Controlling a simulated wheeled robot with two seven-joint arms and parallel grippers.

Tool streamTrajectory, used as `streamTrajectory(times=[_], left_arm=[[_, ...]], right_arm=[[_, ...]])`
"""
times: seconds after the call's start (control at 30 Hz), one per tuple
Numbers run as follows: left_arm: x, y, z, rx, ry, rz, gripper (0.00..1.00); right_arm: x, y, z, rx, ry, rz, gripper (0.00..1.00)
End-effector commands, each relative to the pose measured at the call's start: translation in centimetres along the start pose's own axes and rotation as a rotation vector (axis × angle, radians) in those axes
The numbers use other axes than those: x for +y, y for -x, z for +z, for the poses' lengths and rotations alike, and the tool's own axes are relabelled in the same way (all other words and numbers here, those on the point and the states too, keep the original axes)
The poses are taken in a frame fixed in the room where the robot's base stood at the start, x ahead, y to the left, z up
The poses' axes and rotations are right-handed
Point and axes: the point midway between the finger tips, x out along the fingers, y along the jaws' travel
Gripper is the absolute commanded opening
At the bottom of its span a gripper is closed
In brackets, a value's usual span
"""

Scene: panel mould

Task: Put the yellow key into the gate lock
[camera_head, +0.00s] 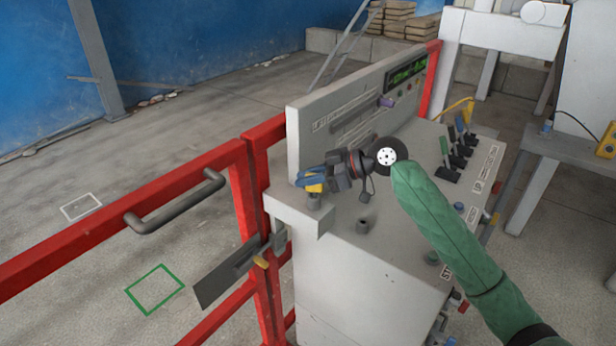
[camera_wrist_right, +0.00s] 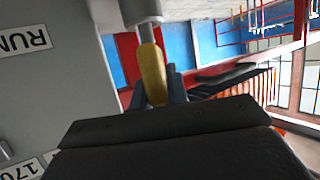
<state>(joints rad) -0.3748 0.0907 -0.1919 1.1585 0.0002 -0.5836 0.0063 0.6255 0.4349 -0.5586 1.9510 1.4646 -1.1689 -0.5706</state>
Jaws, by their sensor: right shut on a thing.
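My right gripper (camera_head: 314,181) is shut on the yellow key (camera_wrist_right: 152,72), above the near left corner of the grey console (camera_head: 365,275). In the head view the key (camera_head: 315,188) shows only as a bit of yellow under the blue fingers. A grey gate latch (camera_head: 233,272) with a small yellow part is on the red gate (camera_head: 120,230). My left gripper is not in view.
Another short grey cylinder (camera_head: 363,227) stands on the console top. The console's upright panel (camera_head: 345,115) rises close behind my right gripper. Several levers (camera_head: 455,150) stand to the right. Open floor lies beyond the gate, with a green square outline (camera_head: 154,289).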

Motion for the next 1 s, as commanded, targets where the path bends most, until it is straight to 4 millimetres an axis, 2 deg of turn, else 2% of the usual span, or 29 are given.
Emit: streamTrajectory(times=[0.37, 0.4, 0.5, 0.53, 0.83, 1.0], left_arm=[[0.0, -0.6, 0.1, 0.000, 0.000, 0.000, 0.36], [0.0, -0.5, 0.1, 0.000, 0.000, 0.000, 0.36], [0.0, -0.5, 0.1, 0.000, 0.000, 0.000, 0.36], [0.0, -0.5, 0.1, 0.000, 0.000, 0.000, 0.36], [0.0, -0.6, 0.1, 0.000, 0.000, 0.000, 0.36], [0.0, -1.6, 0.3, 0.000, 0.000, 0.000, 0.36]], right_arm=[[0.0, -0.3, 0.8, 0.000, 0.000, 0.000, 0.00], [0.0, -0.3, 0.7, 0.000, 0.000, 0.000, 0.20], [0.0, -0.3, 0.7, 0.000, 0.000, 0.000, 0.40], [0.0, -0.3, 0.7, 0.000, 0.000, 0.000, 0.41], [0.0, -0.1, 0.8, 0.000, 0.000, 0.000, 0.41], [0.1, 1.4, 1.0, 0.000, 0.001, 0.002, 0.41]])
